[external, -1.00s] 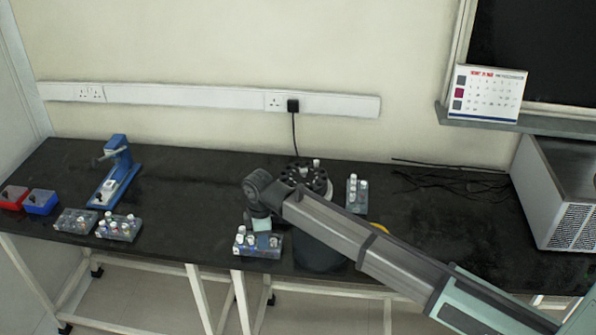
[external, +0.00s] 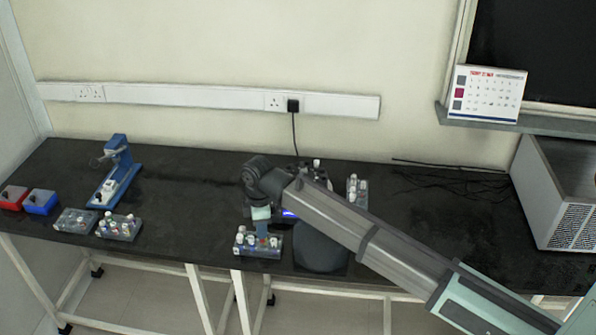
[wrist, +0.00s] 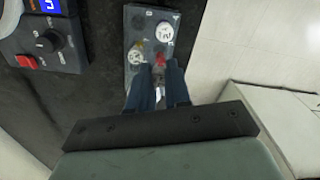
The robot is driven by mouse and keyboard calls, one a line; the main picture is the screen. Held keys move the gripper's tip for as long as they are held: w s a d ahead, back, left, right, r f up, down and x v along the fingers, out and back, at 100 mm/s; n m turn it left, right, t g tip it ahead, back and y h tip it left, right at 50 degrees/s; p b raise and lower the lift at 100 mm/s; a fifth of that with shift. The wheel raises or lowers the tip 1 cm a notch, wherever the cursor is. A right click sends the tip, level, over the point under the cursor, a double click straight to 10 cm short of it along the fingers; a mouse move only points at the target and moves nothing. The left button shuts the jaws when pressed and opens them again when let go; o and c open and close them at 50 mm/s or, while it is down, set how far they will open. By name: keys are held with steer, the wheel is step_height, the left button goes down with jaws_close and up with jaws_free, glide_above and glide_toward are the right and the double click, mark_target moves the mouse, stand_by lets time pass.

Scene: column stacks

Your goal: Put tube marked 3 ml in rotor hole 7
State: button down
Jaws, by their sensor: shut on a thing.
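My gripper (external: 262,235) points down just above the front tube rack (external: 258,252). In the wrist view its dark blue fingers (wrist: 159,72) are closed on a tube (wrist: 158,94), of which a pale part shows between them. A red spot shows at the fingertips; I cannot tell whether it belongs to this tube. No volume mark on it is readable. White-capped tubes (wrist: 137,57) stand in the rack beyond the fingers. The rotor is mostly hidden behind my arm in the external view; a white-topped piece (external: 316,163) shows there. Hole numbers are not readable.
The centrifuge panel (wrist: 45,45), with a knob and red switch, is left of the rack in the wrist view. Another tube rack (external: 357,190) stands right of the rotor. More racks (external: 118,228) and a blue device (external: 115,175) stand on the left. Bare bench lies between.

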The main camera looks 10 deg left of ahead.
step_height(320, 180, up, 4)
steer(key=shift+r, duration=0.15)
steer(key=shift+w+r, duration=0.15)
steer(key=shift+r, duration=0.2)
steer(key=w+d+r, duration=0.1)
steer(key=w+d, duration=0.1)
steer(key=w, duration=0.9)
steer(key=w+d+r, duration=0.2)
steer(key=w+d, duration=0.1)
steer(key=w, duration=0.7)
steer(key=shift+w+r, duration=0.15)
steer(key=shift+w, duration=0.25)
steer(key=shift+a, duration=0.1)
steer(key=shift+f, duration=1.9)
steer(key=shift+f, duration=1.9)
